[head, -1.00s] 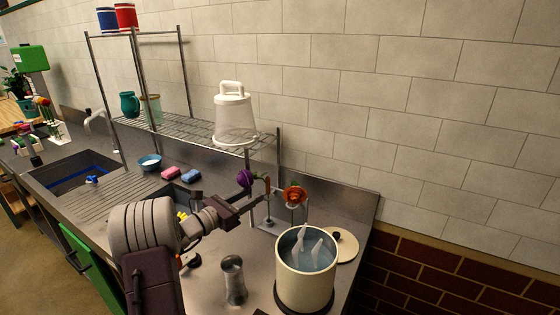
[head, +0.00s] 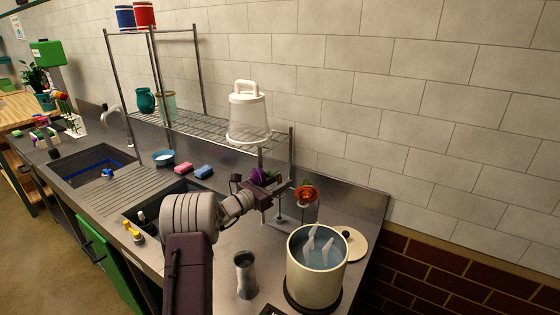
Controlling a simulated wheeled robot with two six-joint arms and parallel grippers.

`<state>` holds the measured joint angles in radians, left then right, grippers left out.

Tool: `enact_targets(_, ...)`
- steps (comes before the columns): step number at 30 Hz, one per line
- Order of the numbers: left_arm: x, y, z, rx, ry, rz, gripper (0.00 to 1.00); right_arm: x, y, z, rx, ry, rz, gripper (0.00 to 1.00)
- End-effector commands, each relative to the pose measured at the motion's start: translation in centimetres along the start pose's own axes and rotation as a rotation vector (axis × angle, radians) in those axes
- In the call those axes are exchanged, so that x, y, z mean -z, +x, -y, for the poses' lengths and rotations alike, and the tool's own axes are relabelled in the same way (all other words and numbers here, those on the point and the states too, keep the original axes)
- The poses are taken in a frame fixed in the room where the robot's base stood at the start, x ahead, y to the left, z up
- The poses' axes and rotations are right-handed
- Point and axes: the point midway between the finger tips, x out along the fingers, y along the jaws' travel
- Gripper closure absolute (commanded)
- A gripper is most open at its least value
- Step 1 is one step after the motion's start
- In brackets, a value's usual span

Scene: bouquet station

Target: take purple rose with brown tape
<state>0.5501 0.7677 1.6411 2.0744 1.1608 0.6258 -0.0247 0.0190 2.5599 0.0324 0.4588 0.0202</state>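The purple rose (head: 259,176) stands at the back of the steel counter, under the right end of the wire shelf. My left gripper (head: 268,198) is right at it, in front of and just below its bloom. The gripper and wrist hide most of the stem, and I cannot make out any brown tape. Whether the fingers are open or shut on the stem does not show clearly. An orange rose (head: 306,193) stands upright just to the right, apart from the gripper. My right gripper is not in view.
A cream pot (head: 317,272) holding water and pale pieces stands front right, with a round lid (head: 352,245) behind it. A grey metal cup (head: 245,274) stands near the front. A white bucket (head: 248,115) sits on the wire shelf (head: 205,131). Sinks lie left.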

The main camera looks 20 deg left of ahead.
Motion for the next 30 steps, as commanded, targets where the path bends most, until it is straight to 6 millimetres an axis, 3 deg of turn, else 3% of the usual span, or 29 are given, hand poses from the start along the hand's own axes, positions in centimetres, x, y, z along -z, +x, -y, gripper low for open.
enact_targets(1,0.0,0.0,0.0,0.000,0.000,0.000,0.75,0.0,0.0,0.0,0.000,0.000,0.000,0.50)
enact_targets(4,0.0,0.0,0.0,0.000,0.000,0.000,1.00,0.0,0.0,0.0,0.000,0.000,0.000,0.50)
enact_targets(17,-0.8,0.0,0.0,0.000,0.000,0.001,1.00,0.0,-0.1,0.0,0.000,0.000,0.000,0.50)
enact_targets(23,-4.6,0.0,0.0,0.001,0.005,0.004,1.00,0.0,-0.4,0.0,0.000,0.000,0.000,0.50)
enact_targets(30,-10.9,-0.1,0.0,0.001,0.005,0.004,1.00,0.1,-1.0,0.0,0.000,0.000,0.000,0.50)
